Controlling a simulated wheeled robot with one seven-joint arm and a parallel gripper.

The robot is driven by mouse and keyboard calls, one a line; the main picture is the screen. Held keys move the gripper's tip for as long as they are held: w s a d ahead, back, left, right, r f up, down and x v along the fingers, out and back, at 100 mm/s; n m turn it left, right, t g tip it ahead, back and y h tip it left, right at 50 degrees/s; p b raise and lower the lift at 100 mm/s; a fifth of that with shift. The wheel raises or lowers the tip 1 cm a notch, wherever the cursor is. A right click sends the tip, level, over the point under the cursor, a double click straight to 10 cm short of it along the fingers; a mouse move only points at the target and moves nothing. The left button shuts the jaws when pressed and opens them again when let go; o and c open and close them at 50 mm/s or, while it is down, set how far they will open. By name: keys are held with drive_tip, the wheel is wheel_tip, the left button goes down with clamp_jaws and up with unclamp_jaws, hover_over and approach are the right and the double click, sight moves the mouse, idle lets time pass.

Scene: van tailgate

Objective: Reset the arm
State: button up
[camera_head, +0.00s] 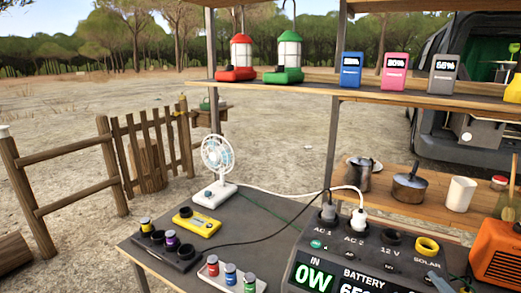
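My arm and gripper do not show clearly in the head view. A small blue-grey piece (440,282) sits at the bottom edge on the right, in front of the power station (350,262); I cannot tell what it is. The power station is dark, with sockets marked AC 1, AC 2, 12 V and SOLAR. Its IN display reads 0W. A dark plug (328,212) is in AC 1 and a white plug (358,220) is in AC 2. The lower part of the station is cut off by the frame.
A small fan (218,160), yellow device (197,222), black battery holder (166,250) and white tray (231,276) with small cells stand on the grey table. An orange box (498,253) is at right. Lanterns (241,58) and power banks (395,72) line the upper shelf.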

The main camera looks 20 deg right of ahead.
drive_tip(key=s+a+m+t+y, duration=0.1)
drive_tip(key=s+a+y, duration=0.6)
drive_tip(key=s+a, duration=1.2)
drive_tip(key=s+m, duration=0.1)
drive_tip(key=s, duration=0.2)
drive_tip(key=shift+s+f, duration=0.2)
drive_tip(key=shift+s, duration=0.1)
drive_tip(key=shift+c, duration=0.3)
